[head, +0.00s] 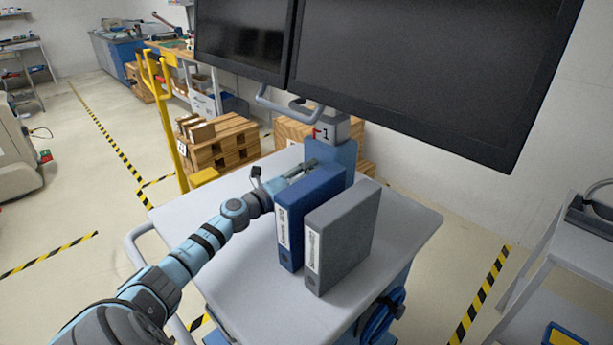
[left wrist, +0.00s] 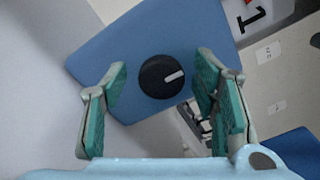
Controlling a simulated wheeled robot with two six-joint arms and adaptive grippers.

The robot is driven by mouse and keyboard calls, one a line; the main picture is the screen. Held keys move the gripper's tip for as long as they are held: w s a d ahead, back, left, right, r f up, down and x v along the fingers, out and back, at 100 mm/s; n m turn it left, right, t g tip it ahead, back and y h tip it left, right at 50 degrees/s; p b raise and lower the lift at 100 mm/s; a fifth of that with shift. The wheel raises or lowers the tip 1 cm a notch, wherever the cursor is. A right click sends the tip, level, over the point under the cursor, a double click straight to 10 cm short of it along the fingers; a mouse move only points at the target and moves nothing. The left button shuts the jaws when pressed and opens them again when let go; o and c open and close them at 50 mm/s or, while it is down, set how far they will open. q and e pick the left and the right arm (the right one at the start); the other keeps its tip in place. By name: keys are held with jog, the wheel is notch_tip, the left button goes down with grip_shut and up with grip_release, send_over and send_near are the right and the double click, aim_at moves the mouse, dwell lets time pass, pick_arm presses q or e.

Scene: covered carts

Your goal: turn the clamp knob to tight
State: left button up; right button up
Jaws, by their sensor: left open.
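The clamp knob (left wrist: 158,79) is a round black dial with a white pointer line, on a blue plate (left wrist: 105,60) in the left wrist view. The pointer points to the right in that view. In the head view the blue plate (head: 338,152) stands at the back of the cart below the screens; the knob is hidden there. My left gripper (head: 305,168) reaches over the cart to the plate, behind the blue binder. In the left wrist view its green-padded fingers (left wrist: 160,82) are open, one on each side of the knob, with gaps visible. My right gripper is not in view.
A blue binder (head: 318,215) and a grey binder (head: 345,240) stand upright on the cart top (head: 235,275), close to the right of my left arm. Large dark screens (head: 420,60) hang above the back of the cart. The cart's front left is clear.

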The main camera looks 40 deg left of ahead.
aim_at(316, 151)
pick_arm(q)
jog(key=shift+r, duration=0.15)
jog(key=r, duration=0.5)
jog(key=shift+w+a+r, duration=0.25)
jog(key=shift+w, duration=0.05)
jog(key=r, duration=0.3)
jog(key=s+r, duration=0.1)
jog(key=shift+d+r, duration=0.3)
jog(key=shift+d, duration=0.1)
jog(key=shift+w+a+f, duration=0.25)
jog(key=shift+w+f, duration=0.05)
jog(key=shift+s+r, duration=0.1)
jog(key=shift+s, duration=0.05)
